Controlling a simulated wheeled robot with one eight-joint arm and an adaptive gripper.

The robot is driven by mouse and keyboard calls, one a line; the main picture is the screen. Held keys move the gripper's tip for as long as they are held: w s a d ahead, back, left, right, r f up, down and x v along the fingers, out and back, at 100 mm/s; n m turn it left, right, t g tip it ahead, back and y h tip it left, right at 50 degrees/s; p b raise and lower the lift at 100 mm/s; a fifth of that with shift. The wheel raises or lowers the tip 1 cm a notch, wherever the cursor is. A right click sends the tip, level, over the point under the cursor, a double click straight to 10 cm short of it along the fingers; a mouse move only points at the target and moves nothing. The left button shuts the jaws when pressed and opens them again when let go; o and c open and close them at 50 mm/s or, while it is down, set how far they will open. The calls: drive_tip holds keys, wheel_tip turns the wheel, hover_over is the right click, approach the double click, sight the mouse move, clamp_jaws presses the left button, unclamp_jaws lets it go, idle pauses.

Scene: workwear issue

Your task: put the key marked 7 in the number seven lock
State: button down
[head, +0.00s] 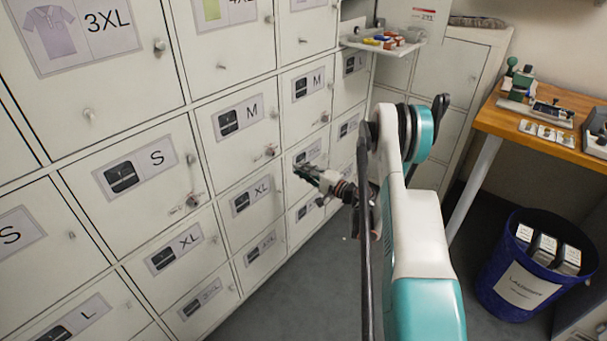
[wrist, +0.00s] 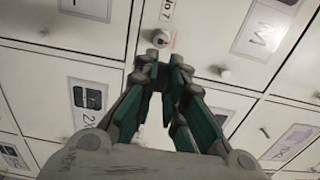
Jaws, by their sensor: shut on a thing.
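I cannot tell whether the key touches the lock.
Other locker doors carry size labels and knobs, such as the S door (head: 138,170). A shelf with small coloured items (head: 385,42) juts out at the top. A wooden bench (head: 545,125) and blue bin (head: 528,270) stand right. The floor between is clear.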

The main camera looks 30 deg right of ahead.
drive_tip(key=x, duration=0.8)
drive_tip(key=shift+w, duration=0.35)
idle(0.4)
drive_tip(key=shift+x, duration=1.6)
idle(4.8)
